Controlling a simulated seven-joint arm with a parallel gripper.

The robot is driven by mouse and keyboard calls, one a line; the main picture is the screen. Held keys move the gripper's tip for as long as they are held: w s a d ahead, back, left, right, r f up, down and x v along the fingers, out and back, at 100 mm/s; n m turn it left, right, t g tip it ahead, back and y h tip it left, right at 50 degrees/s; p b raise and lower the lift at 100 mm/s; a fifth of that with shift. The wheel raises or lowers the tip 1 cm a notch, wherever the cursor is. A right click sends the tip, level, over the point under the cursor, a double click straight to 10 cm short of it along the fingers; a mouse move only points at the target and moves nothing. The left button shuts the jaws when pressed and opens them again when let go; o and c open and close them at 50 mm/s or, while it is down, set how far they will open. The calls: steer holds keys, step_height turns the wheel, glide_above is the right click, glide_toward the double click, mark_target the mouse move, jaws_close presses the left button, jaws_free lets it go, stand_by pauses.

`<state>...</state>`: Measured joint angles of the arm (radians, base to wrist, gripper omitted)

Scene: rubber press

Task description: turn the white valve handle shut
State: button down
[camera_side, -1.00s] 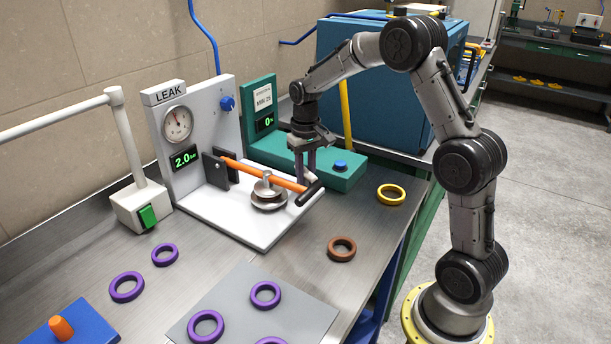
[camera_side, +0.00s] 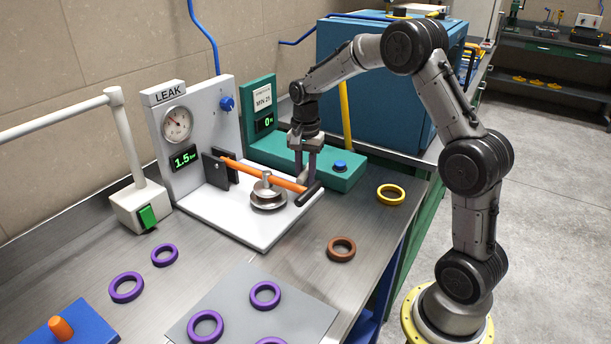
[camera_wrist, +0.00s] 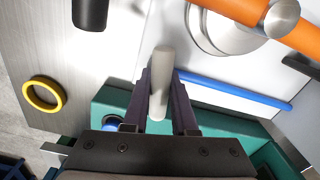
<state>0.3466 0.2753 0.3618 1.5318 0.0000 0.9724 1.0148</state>
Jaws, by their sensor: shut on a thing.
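The white valve handle (camera_wrist: 162,70) is a pale rounded bar in the wrist view. My gripper (camera_wrist: 161,98) is shut on it, with one dark finger on each side and the bar's end sticking out beyond them. In the side view my gripper (camera_side: 308,175) points down behind the orange lever (camera_side: 260,174), near its black grip. The handle is mostly hidden there by the fingers. The white press stand (camera_side: 195,130) carries a "LEAK" sign, a dial gauge (camera_side: 177,124) and a green display (camera_side: 185,158) reading 1.5.
The orange lever crosses above a round metal seat (camera_side: 268,198) close to my gripper. A green tester (camera_side: 310,165) with a blue button stands behind. A yellow ring (camera_side: 391,194) and a brown ring (camera_side: 341,249) lie on the bench to the right; several purple rings lie in front.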

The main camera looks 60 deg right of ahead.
mark_target(306, 169)
steer(key=shift+m, duration=1.1)
steer(key=c, duration=0.8)
jaws_free()
steer(key=shift+o, duration=0.2)
step_height(306, 169, up, 14)
